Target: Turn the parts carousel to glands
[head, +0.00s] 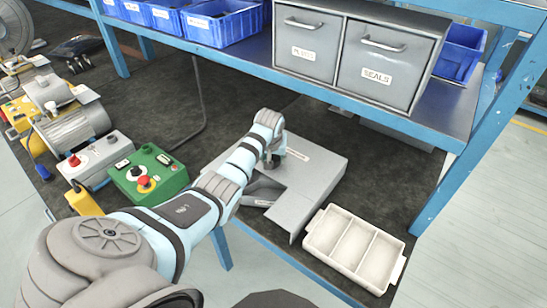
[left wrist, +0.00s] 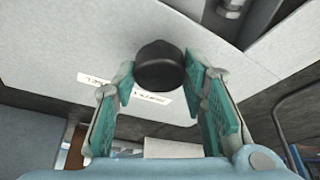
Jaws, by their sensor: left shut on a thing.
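The parts carousel is a grey flat-topped housing (head: 318,168) on the dark bench, with a cut-out at its front left showing a grey compartment (head: 262,192). I cannot read which part is in the opening. My left gripper (head: 272,160) is over the housing's top, mostly hidden by my own wrist. In the left wrist view, a round black knob (left wrist: 160,67) sits between the teal-padded fingers of my left gripper (left wrist: 160,78), which is shut on it. White labels lie on the grey top (left wrist: 50,60) beside the knob; their text is not clear. My right gripper is not in view.
A cream divided tray (head: 355,248) stands at the bench's front right. A green control box (head: 147,176) with a red button and a grey box (head: 95,155) are at left. Above is a shelf with grey drawers (head: 350,50), one marked SEALS, and blue bins (head: 222,25).

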